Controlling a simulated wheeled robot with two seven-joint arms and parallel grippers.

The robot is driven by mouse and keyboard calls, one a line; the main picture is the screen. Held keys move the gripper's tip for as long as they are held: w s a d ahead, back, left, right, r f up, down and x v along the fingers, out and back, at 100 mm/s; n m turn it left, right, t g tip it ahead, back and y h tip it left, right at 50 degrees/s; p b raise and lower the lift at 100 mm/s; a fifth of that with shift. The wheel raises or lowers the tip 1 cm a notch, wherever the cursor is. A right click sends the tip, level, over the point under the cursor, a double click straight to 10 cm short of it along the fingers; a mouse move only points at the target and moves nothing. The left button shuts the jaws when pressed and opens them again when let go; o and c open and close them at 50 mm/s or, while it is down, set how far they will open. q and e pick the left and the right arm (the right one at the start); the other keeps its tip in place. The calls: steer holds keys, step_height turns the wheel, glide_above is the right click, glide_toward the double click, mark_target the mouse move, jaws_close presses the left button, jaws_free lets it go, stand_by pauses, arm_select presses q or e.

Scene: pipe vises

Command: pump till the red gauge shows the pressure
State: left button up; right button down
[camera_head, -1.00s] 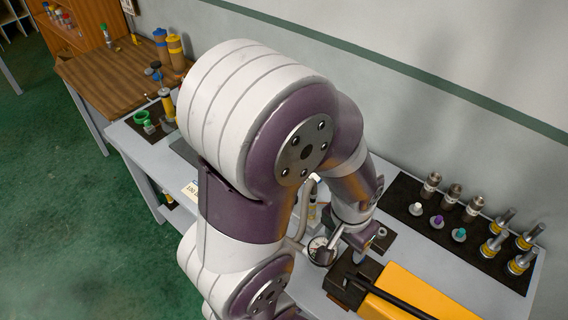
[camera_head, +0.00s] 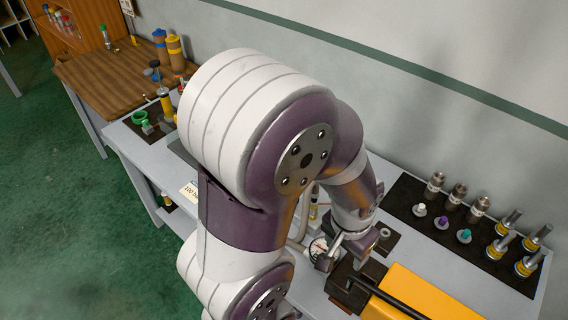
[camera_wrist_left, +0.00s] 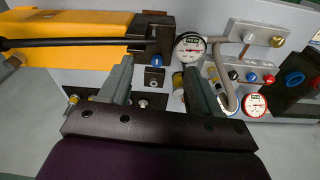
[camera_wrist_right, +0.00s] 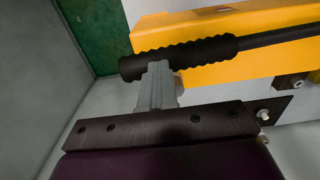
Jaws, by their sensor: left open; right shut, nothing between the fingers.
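The red-rimmed gauge (camera_wrist_left: 256,105) is at the right of the left wrist view; its needle is too small to read. A second gauge (camera_wrist_left: 190,50) with a dark rim stands next to the pump. The yellow pump (camera_wrist_left: 75,38) has a long black lever (camera_wrist_left: 80,43). My left gripper (camera_wrist_left: 158,72) is open, its fingers either side of a blue knob (camera_wrist_left: 156,60) on the pump block; I cannot tell if they touch it. My right gripper (camera_wrist_right: 158,68) is shut and empty, fingertips against or just beside the lever's ribbed black grip (camera_wrist_right: 185,55).
In the head view my arm hides much of the grey bench. Metal fittings (camera_head: 456,195) and several yellow-banded parts stand on a black mat at the right. A number card (camera_head: 189,189) lies at the bench's left. A wooden table (camera_head: 110,75) stands behind.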

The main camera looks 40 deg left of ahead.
steer(key=shift+d+f, duration=0.15)
steer(key=shift+f, duration=0.4)
steer(key=shift+d+f+b, duration=0.2)
steer(key=shift+f+b, duration=1.6)
steer(key=shift+f, duration=0.6)
steer(key=shift+s+r, duration=0.1)
steer(key=shift+s, duration=0.05)
